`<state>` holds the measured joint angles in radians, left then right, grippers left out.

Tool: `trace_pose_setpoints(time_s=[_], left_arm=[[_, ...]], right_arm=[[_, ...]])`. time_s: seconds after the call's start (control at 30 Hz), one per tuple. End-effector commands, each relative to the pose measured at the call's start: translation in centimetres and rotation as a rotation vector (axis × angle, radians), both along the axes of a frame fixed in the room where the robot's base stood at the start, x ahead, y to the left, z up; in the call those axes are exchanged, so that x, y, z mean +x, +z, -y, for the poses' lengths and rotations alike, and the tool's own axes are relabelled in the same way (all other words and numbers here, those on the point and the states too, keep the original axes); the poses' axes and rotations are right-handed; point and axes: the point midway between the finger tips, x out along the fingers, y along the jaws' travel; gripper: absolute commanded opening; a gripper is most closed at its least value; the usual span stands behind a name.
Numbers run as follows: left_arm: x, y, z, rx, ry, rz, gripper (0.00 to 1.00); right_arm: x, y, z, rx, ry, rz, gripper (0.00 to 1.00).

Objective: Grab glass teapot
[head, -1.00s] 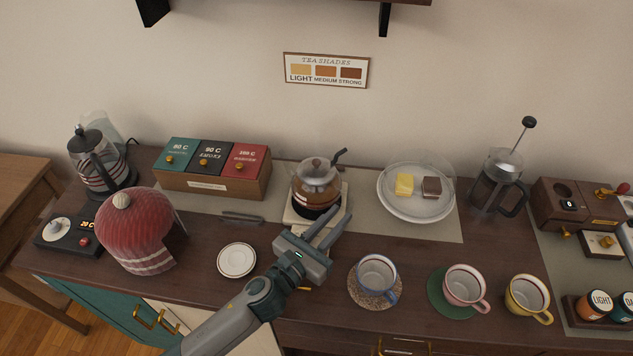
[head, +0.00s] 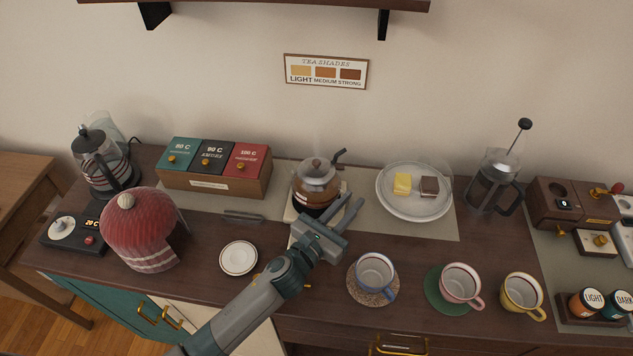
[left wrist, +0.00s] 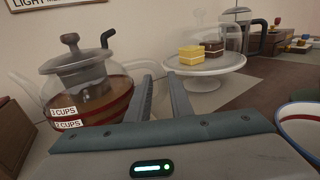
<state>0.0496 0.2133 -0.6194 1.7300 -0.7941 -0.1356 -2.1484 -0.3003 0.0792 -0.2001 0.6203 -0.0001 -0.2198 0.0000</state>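The glass teapot (head: 316,188) holds brown tea and stands upright on a pale stand at the middle of the counter. The teapot's body is left of both fingers. My right gripper is not in view.
A domed cake plate (head: 415,212) stands right of the teapot, with a French press (head: 493,185) beyond. Cups (head: 376,268) stand along the front right. A tea box (head: 212,183), a small saucer (head: 238,258) and a red cosy (head: 140,232) are to the left.

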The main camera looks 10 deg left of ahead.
Motion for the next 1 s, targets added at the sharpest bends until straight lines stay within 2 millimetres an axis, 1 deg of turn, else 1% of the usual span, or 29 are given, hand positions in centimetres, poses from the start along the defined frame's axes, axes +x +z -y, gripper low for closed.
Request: trace_pose_setpoints(time_s=[0.4,0.43,0.47,0.5,1.0], left_arm=[[0.01,-0.02,-0.02,0.000,0.000,0.000,0.20],[0.00,-0.02,-0.02,0.000,0.000,0.000,0.17],[0.00,-0.02,-0.02,0.000,0.000,0.000,0.10],[0.00,-0.02,-0.02,0.000,0.000,0.000,0.01],[0.00,-0.01,-0.04,0.000,0.000,0.000,0.00]], right_arm=[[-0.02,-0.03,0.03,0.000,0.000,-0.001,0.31],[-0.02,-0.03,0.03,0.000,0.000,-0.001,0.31],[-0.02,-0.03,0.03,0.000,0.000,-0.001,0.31],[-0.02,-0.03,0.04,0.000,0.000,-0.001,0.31],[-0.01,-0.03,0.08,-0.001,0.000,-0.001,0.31]])
